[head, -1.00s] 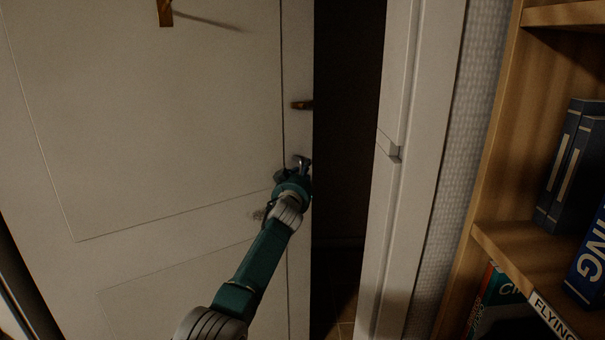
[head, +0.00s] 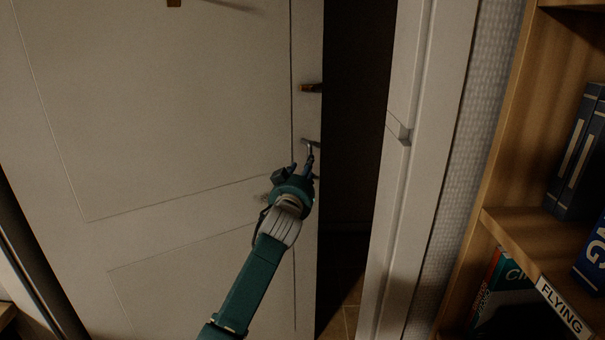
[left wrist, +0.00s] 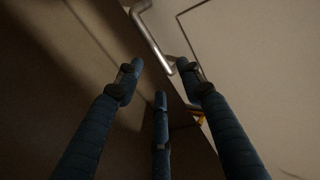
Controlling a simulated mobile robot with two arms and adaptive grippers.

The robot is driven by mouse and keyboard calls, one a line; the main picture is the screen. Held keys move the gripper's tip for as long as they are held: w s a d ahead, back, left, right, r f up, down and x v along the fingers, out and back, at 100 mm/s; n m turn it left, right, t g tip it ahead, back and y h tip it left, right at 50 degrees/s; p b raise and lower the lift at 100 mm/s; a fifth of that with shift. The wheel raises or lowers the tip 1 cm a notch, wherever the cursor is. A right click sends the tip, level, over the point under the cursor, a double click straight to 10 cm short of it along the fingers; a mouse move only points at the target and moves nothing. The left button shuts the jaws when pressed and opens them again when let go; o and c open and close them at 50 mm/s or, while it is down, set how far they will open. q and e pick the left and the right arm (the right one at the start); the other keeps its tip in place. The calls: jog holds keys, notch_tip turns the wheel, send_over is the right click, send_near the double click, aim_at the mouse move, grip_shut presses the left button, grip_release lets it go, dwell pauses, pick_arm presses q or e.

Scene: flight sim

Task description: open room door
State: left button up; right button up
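The white room door (head: 190,110) stands ajar, with a dark gap between its right edge and the frame. Its metal handle (head: 310,142) is near that edge, and it also shows at the top of the left wrist view (left wrist: 153,38). My left gripper (head: 309,165) is just below the handle in the head view, partly hidden by its own wrist. In the left wrist view the gripper's fingers (left wrist: 165,80) are spread, with nothing held between them. The handle's lower end is close to the fingertips; whether they touch is unclear. My right gripper is not in view.
A brass-coloured fitting (head: 312,87) sits on the door edge above the handle. The white door frame (head: 425,150) is right of the dark gap (head: 352,130). A wooden bookshelf (head: 510,225) with books and a "FLYING" label stands close on the right.

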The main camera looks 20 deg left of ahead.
pick_arm(q)
jog(key=shift+v, duration=0.95)
jog(key=shift+f+m, duration=0.2)
jog(key=shift+m, duration=0.1)
jog(key=c, duration=0.8)
jog(key=s+f+m, duration=0.1)
jog(key=f+m, duration=0.1)
jog(key=m, duration=0.3)
jog(key=s+f+m, duration=0.1)
jog(key=f+m, duration=0.2)
jog(key=m, duration=0.2)
jog(key=s+f+m, duration=0.2)
jog(key=f+m, duration=0.1)
jog(key=m, duration=0.2)
jog(key=shift+s+a+f+h, duration=0.1)
jog(key=shift+a+h, duration=0.2)
jog(key=shift+a, duration=0.05)
grip_shut()
jog(key=w+a+f+m, duration=0.1)
jog(key=w+a, duration=0.4)
jog(key=w, duration=0.6)
jog(key=shift+w+m, duration=0.2)
jog(key=shift+m, duration=0.7)
